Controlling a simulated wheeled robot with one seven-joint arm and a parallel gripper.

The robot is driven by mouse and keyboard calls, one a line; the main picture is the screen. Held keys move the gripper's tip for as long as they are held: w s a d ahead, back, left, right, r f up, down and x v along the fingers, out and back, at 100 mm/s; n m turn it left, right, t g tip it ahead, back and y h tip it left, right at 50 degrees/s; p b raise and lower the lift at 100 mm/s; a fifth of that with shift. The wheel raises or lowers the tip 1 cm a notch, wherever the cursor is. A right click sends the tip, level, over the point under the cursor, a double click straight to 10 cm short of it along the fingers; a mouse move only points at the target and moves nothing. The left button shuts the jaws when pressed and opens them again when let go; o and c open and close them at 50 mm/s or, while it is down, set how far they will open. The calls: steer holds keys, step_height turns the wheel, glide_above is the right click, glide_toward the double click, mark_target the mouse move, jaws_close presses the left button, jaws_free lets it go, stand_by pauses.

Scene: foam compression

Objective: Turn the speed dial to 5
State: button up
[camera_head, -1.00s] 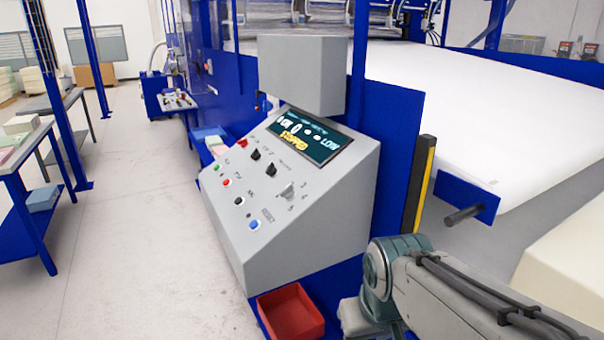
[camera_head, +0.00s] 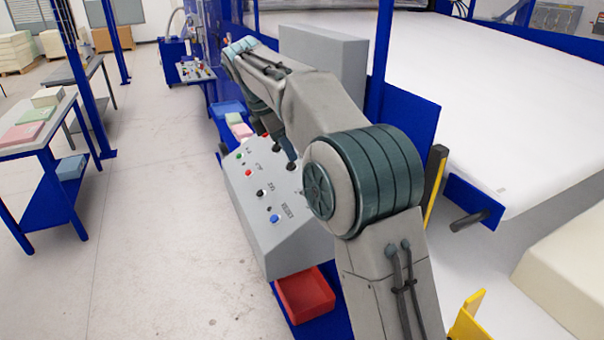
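The sloped grey control panel (camera_head: 290,235) stands left of centre, and my arm crosses in front of its upper and right parts. The speed dial is hidden behind my arm, and so is most of the display. My arm rises from the bottom right, bends at a large teal joint and reaches to the upper left, where another link drops toward the panel's upper edge. My gripper does not show; I cannot tell whether it touches anything.
Red, black and blue buttons, such as the blue reset button (camera_head: 274,218), remain visible on the panel's left side. A red bin (camera_head: 306,295) sits below. A yellow-black post (camera_head: 434,185) and a white conveyor bed (camera_head: 510,110) are right.

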steer(key=shift+n, duration=0.5)
steer(key=x, duration=0.8)
steer(key=w+p+x, duration=0.1)
steer(key=x, duration=0.4)
steer(key=shift+a+f, duration=0.1)
steer(key=shift+a, duration=0.2)
steer(key=c, duration=0.7)
